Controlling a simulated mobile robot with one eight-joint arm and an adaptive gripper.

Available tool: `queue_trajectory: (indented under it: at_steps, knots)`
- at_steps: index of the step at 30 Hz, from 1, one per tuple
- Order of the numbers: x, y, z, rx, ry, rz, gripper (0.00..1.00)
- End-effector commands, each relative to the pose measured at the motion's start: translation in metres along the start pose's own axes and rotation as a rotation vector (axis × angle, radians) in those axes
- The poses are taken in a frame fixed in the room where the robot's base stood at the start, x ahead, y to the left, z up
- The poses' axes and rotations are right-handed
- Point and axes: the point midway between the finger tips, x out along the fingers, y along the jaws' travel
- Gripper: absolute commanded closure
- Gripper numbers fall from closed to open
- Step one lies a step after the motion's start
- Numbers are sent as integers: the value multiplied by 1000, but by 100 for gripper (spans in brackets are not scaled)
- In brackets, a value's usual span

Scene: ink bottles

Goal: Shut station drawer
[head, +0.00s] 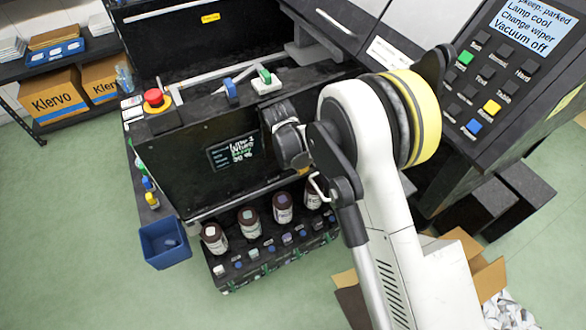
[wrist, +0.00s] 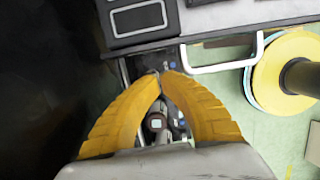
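A black drawer-like tray (head: 272,262) stands out low at the front of the dark station (head: 165,165). A bottle cap (wrist: 156,124) shows below, in the gap behind the tips. A white bar handle (wrist: 222,68) on a dark panel lies right of the fingers, apart from them.
A blue bin (head: 164,242) hangs left of the tray. A red emergency button (head: 155,98) tops the station. A yellow-flanged spool (wrist: 290,72) is right of the handle. An open cardboard box (head: 452,240) stands at lower right.

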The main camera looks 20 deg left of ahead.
Motion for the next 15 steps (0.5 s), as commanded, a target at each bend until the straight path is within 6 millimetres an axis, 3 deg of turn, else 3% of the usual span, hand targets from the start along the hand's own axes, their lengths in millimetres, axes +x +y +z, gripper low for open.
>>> queue_trajectory:
  at_steps: [6, 15]
  knots:
    - [5, 0, 18, 0, 0, 0, 100]
    - [4, 0, 21, -1, 0, 0, 100]
